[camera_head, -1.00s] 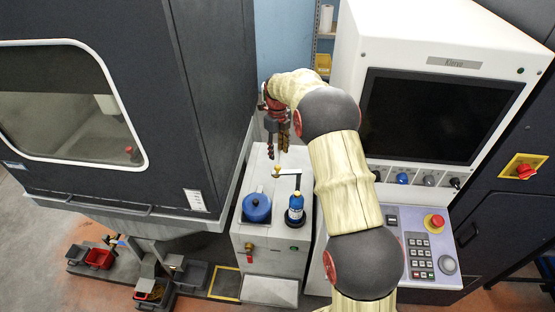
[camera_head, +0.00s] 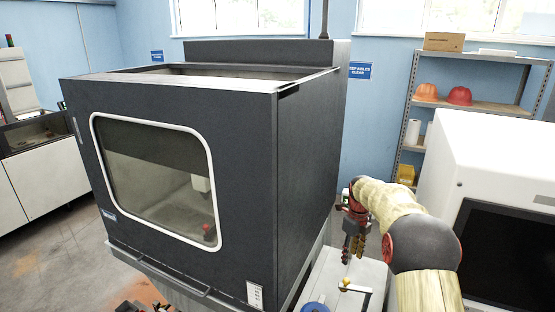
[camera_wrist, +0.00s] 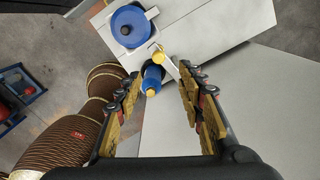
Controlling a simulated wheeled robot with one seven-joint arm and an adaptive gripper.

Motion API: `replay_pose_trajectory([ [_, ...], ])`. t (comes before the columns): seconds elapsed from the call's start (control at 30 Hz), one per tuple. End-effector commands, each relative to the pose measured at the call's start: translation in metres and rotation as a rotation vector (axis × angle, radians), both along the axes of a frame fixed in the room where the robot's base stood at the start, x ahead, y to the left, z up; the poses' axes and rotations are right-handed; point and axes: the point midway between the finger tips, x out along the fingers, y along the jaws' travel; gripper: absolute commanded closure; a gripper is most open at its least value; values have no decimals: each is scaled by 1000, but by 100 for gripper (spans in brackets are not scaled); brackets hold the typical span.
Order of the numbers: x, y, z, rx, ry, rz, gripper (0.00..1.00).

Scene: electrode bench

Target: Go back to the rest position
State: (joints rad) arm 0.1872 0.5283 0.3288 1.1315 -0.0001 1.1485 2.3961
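My gripper (camera_head: 354,245) hangs above the light grey bench (camera_head: 338,268), between the dark machine and the white console. In the wrist view my gripper (camera_wrist: 162,100) has its two fingers spread apart with nothing between them. Beyond the fingertips a blue bottle (camera_wrist: 152,76) with a yellow tip stands apart from them. A blue round pot (camera_wrist: 129,26) sits on the bench past it.
A large dark machine (camera_head: 308,165) with a window stands left of my arm. A white console with a black screen (camera_head: 500,255) stands close on the right. Shelves (camera_head: 480,107) with hard hats are at the back. A brass-tipped fitting (camera_head: 345,284) rises from the bench below my gripper.

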Motion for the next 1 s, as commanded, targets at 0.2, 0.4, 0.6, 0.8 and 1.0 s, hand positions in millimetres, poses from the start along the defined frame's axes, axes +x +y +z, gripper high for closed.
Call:
replay_pose_trajectory([
  [0.2,-11,2,-20,5,15,450,61],
  [0.4,-54,11,-32,32,48,915,61],
  [0.6,-109,30,-12,31,32,1394,61],
  [0.8,-178,55,18,-15,-3,1848,61],
  [1.0,-246,77,36,-96,-31,2181,61],
])
